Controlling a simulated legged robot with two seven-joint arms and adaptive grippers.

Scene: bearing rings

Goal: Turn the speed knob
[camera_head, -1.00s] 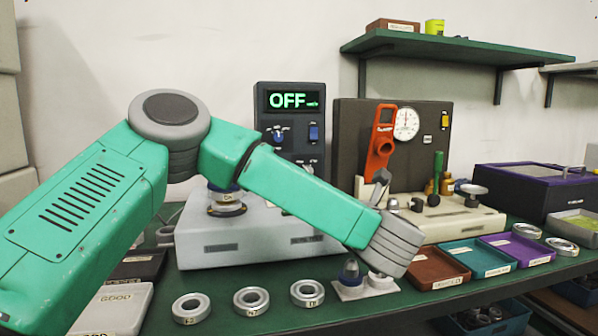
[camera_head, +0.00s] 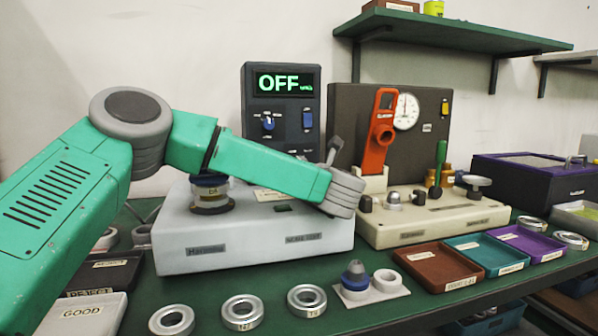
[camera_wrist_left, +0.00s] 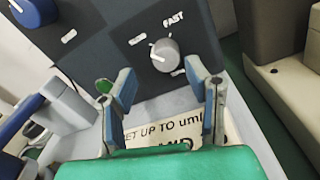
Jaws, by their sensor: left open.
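The speed knob (camera_wrist_left: 164,54) is a round grey knob with a white pointer line, on the dark control panel (camera_wrist_left: 206,30), below the word FAST in the left wrist view. In the head view my arm hides it; the panel (camera_head: 247,100) shows a lit OFF display (camera_head: 286,83). My left gripper (camera_wrist_left: 160,72) is open and empty, its two fingers on either side of the knob's lower part in the picture. I cannot tell whether they touch it. In the head view only a bit of the gripper (camera_head: 334,150) shows beyond the wrist. My right gripper is out of view.
A gauge stand with an orange part (camera_head: 379,140) stands close on the right. Bearing rings (camera_head: 242,311) and coloured trays (camera_head: 437,268) lie along the front.

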